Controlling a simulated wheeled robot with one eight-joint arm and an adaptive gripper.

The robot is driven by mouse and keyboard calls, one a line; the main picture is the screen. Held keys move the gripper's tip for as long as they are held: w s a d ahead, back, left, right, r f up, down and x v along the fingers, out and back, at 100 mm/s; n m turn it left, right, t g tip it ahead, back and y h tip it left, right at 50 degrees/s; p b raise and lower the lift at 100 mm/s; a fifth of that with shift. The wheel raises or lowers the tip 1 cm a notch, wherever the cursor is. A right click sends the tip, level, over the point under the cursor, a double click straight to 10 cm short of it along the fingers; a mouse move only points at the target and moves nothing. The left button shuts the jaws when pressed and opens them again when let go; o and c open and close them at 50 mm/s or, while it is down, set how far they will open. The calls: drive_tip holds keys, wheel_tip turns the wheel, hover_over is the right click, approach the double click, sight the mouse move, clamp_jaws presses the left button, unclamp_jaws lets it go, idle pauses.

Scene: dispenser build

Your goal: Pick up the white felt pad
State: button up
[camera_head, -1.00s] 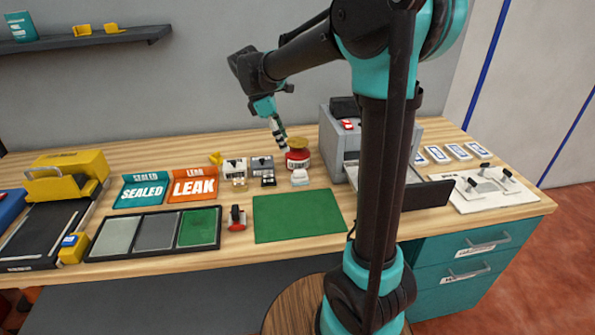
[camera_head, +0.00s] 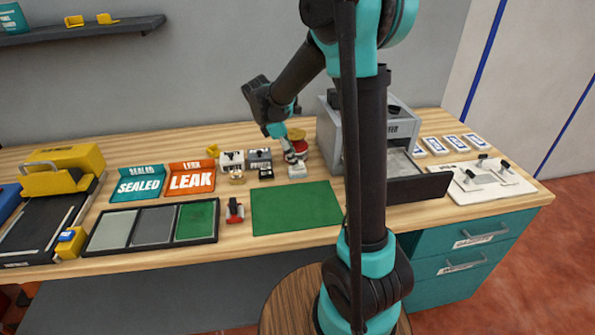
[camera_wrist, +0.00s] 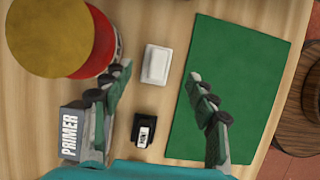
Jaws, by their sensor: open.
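The white felt pad (camera_wrist: 156,64) is a small pale block lying on the wooden bench. My gripper (camera_wrist: 160,76) is open with nothing held. In the head view the pad (camera_head: 297,171) sits just behind the green mat, with my gripper (camera_head: 292,157) above and close to it. The exact height of the fingers over the pad cannot be told.
A red jar with a gold lid (camera_wrist: 50,35) stands left of the pad. A grey PRIMER block (camera_wrist: 70,147) and a small black block (camera_wrist: 145,129) are nearby. The green mat (camera_wrist: 235,85) lies to the right, flat and clear. A grey machine (camera_head: 341,148) stands right of my gripper.

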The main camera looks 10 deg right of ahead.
drive_tip(key=x, duration=0.5)
drive_tip(key=shift+w, duration=0.25)
drive_tip(key=shift+c, duration=0.2)
drive_tip(key=c, duration=1.3)
drive_tip(key=shift+o, duration=0.2)
wheel_tip(320, 180, up, 20)
